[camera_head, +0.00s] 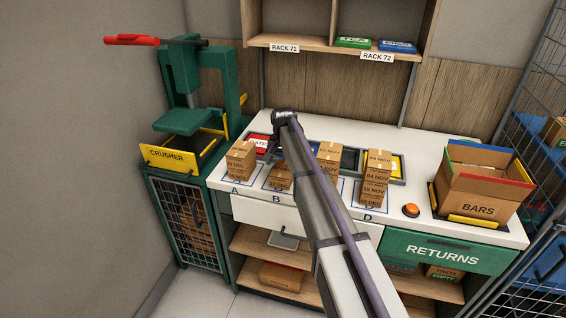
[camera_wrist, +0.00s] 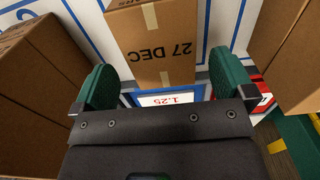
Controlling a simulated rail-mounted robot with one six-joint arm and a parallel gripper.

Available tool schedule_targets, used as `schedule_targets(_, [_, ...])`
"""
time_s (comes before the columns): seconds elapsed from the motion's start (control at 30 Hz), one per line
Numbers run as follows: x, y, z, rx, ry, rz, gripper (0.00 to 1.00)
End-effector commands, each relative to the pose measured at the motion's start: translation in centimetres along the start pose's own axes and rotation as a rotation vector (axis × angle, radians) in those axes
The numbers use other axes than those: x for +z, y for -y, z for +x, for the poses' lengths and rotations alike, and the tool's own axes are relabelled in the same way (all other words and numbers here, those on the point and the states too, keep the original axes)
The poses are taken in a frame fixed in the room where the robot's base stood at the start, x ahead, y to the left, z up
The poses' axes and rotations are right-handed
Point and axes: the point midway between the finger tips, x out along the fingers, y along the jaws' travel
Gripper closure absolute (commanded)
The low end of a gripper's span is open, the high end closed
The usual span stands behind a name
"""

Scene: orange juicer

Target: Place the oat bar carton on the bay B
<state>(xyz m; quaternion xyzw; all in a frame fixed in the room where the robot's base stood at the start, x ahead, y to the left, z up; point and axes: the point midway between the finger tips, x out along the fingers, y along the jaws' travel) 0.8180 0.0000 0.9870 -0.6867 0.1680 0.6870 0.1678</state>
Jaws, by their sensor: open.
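My gripper (camera_wrist: 163,88) is open and empty, with its green fingers apart; in the head view my arm hides it. A brown carton marked 27 DEC (camera_wrist: 150,35) lies just beyond the fingertips, not between them. In the head view, bay B (camera_head: 276,198) is marked in blue on the white counter, with brown cartons (camera_head: 281,177) at it, partly behind my arm. No oat bar name is readable, so I cannot tell which carton is the oat bar one.
Cartons stand at bay A (camera_head: 240,160) and bay D (camera_head: 375,180), with more behind my arm (camera_head: 330,155). An open BARS box (camera_head: 478,208) and an orange button (camera_head: 411,210) are at the right. A green crusher (camera_head: 180,90) stands left.

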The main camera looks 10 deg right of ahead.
Motion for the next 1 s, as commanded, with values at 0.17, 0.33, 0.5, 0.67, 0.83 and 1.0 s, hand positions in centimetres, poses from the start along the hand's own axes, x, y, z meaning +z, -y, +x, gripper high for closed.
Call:
schedule_targets(0.17, [0.0,0.0,-6.0,0.0,0.0,0.0,0.0])
schedule_targets(0.33, [0.0,0.0,-7.3,0.0,0.0,0.0,0.0])
schedule_targets(0.5, [2.2,-1.1,-7.0,0.0,0.0,-0.023,0.0])
schedule_targets(0.67, [15.2,-7.9,-7.0,0.001,0.0,-0.191,0.0])
schedule_targets(0.83, [28.7,-15.0,-7.0,0.001,0.0,-0.403,0.0])
schedule_targets(1.0, [32.3,-16.9,-7.0,0.001,-0.001,-0.482,0.0])
